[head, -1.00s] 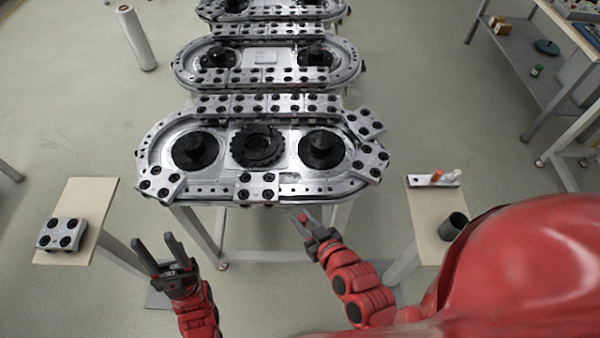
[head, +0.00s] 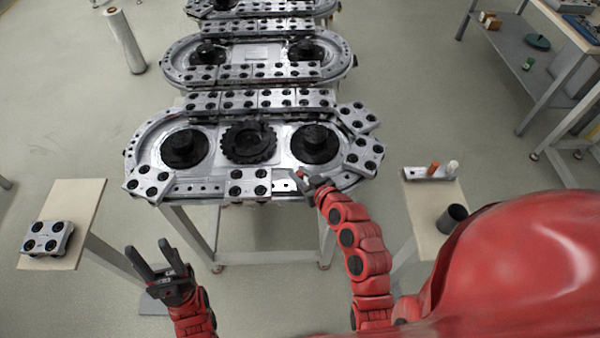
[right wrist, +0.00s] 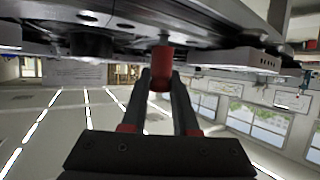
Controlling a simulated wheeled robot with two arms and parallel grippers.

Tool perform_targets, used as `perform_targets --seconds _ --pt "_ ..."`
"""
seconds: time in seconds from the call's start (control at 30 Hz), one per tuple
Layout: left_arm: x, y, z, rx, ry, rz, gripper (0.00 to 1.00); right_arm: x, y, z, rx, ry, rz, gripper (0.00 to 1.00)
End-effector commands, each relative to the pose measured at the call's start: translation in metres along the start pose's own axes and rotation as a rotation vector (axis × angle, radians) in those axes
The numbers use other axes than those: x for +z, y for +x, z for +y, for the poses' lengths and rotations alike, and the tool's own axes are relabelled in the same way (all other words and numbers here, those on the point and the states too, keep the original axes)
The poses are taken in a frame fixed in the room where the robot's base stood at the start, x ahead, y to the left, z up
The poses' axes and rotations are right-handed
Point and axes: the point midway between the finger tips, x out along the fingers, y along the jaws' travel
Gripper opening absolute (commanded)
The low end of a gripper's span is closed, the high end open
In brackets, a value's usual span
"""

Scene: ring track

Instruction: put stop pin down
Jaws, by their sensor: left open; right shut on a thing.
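The stop pin (right wrist: 161,68), red with a thin metal end, is clamped between the fingers of my right gripper (right wrist: 163,88) in the right wrist view. Its metal end points up the picture toward the ring track's metal. I cannot tell whether it touches. In the head view my right gripper (head: 304,182) is at the front edge of the nearest ring track (head: 210,188), right of the front middle carriage (head: 249,184). The pin is hardly visible there. My left gripper (head: 157,262) is open and empty, in front of the track, toward the left.
A loose carriage (head: 47,238) lies on the left side table (head: 75,195). The right side table (head: 424,212) holds a metal holder (head: 414,173) with orange and white pieces and a dark cup (head: 451,218). More ring tracks (head: 260,60) stand behind the nearest one.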

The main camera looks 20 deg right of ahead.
Motion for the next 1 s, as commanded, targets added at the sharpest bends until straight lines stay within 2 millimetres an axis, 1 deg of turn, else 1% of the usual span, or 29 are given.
perform_targets --seconds 0.03,0.13,0.37,0.57,0.6,0.67,0.7,0.77,1.0 --pt "-0.001 0.006 0.000 0.000 0.000 0.000 0.50 0.003 0.001 -0.001 -0.002 0.002 -0.003 0.00" --pt "-0.001 0.007 0.000 0.000 0.000 0.000 0.50 0.008 0.003 0.000 0.000 -0.001 0.000 0.00" --pt "-0.001 0.005 0.000 0.000 0.000 0.000 0.50 0.010 0.004 0.000 0.001 -0.001 0.002 0.00" --pt "0.000 -0.001 0.000 0.000 0.000 0.000 0.50 0.015 0.006 0.000 0.000 -0.002 0.000 0.00" --pt "0.000 -0.001 0.000 0.000 0.000 0.000 0.50 0.015 0.006 0.000 0.000 -0.002 0.000 0.30" --pt "0.000 0.000 0.000 0.000 0.000 0.000 0.50 0.014 0.005 0.000 0.000 -0.001 -0.001 0.41" --pt "0.000 0.000 0.000 0.000 0.000 0.000 0.50 0.014 0.005 0.000 0.000 -0.001 -0.001 0.48" --pt "0.000 0.000 0.000 0.000 0.000 0.000 0.50 0.014 0.005 0.000 0.000 -0.001 0.000 0.58" --pt "0.000 0.000 0.000 0.000 0.000 0.000 0.50 0.013 0.005 0.000 0.000 -0.001 0.001 0.58"
